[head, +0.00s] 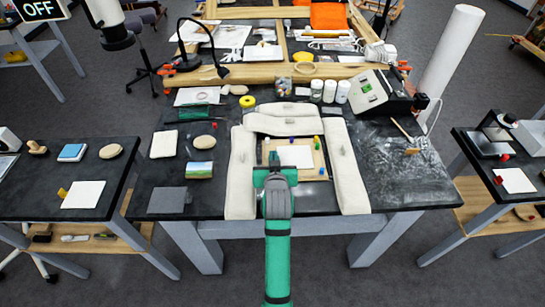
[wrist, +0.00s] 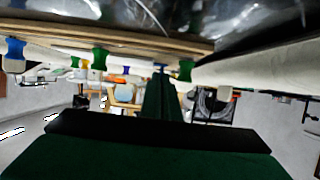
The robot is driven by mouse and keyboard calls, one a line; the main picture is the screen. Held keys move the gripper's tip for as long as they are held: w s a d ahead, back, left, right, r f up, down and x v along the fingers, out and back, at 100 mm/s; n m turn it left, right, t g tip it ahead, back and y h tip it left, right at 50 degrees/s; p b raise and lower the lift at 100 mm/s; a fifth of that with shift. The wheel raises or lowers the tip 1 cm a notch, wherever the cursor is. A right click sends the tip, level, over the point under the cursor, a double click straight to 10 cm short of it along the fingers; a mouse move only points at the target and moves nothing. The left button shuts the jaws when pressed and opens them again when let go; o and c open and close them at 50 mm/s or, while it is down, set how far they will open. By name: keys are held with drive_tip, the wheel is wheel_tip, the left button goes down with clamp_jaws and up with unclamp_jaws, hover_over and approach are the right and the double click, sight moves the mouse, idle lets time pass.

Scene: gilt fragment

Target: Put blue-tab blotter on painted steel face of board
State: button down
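The board (head: 312,172) is a tan panel with a pale sheet (head: 295,156) on it, lying between white padded rolls at the middle of the dark table. I cannot tell whether this sheet is the blue-tab blotter, or which face is painted steel. My gripper (head: 274,162) is over the board's near left part, hiding some of it. In the wrist view the board's edge (wrist: 110,35) crosses the top, with a blue piece (wrist: 14,55) at left; the finger opening is unclear.
White padded rolls (head: 350,180) flank the board closely. A side table at left holds a white square with a yellow tab (head: 62,192); one at right holds a white square with a red tab (head: 497,180).

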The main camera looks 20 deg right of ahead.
drive_tip(key=c, duration=1.9)
unclamp_jaws()
drive_tip(key=shift+c, duration=0.2)
drive_tip(key=shift+s+a+r, duration=0.15)
drive_tip(key=shift+s+r, duration=0.05)
drive_tip(key=shift+s, duration=0.05)
drive_tip(key=v, duration=1)
drive_tip(key=shift+s, duration=0.1)
